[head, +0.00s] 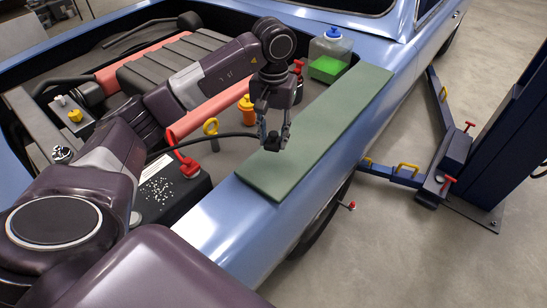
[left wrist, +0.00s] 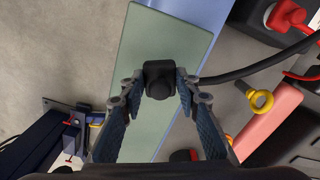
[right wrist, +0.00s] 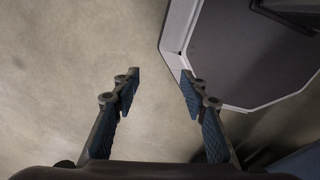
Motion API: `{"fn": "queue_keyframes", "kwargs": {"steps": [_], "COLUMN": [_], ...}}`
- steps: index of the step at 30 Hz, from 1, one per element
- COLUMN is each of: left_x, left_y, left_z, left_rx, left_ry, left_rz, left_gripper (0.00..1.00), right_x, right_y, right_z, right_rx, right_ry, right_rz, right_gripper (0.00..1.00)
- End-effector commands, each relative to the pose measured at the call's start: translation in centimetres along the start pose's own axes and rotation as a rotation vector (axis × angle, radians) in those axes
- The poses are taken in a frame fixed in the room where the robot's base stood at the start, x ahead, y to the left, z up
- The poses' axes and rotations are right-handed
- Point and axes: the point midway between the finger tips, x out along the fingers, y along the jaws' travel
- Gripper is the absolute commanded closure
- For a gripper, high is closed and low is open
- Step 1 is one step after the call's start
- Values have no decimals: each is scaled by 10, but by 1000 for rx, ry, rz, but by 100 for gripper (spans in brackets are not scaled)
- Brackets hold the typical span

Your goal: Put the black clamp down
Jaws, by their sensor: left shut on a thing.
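The black clamp (head: 270,143) is a small dark block at the end of a black cable (head: 222,135). My left gripper (head: 274,132) is shut on it, over the green mat (head: 330,122) on the blue car's fender. In the left wrist view the clamp (left wrist: 159,76) is between my left fingertips (left wrist: 158,88), with the mat (left wrist: 160,35) behind it. I cannot tell whether the clamp touches the mat. My right gripper (right wrist: 160,80) is open and empty above the floor in the right wrist view; it is not in the head view.
A battery (head: 160,195) with a red clamp (head: 182,162) is left of the mat. An orange bottle (head: 247,108), yellow ring handle (head: 210,127) and green-liquid tank (head: 329,62) are in the engine bay. The mat's far part is bare. A lift post (head: 505,125) stands right.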

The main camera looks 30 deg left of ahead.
Motion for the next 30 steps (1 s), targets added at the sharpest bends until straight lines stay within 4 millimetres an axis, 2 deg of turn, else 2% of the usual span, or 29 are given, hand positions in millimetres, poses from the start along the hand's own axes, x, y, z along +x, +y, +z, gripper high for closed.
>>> {"fn": "queue_keyframes", "kwargs": {"steps": [3,6,14,19,30], "left_x": [24,40,60,84,92], "left_y": [0,0,0,0,0], "left_z": [1,0,1,1,-1], "left_rx": [-2,-1,-1,-1,0], "left_ry": [-5,-2,-2,-3,2], "left_rz": [-1,1,1,1,0], "left_gripper": [94,94,94,94,94], "right_x": [-11,-14,-19,-27,-22], "right_y": [2,2,-2,-2,-2], "right_z": [-16,-22,-17,-12,-11], "right_rx": [0,0,1,1,1], "right_ry": [23,32,23,15,13], "right_rz": [2,2,-2,-3,-3], "right_gripper": [60,60,60,60,60]}}
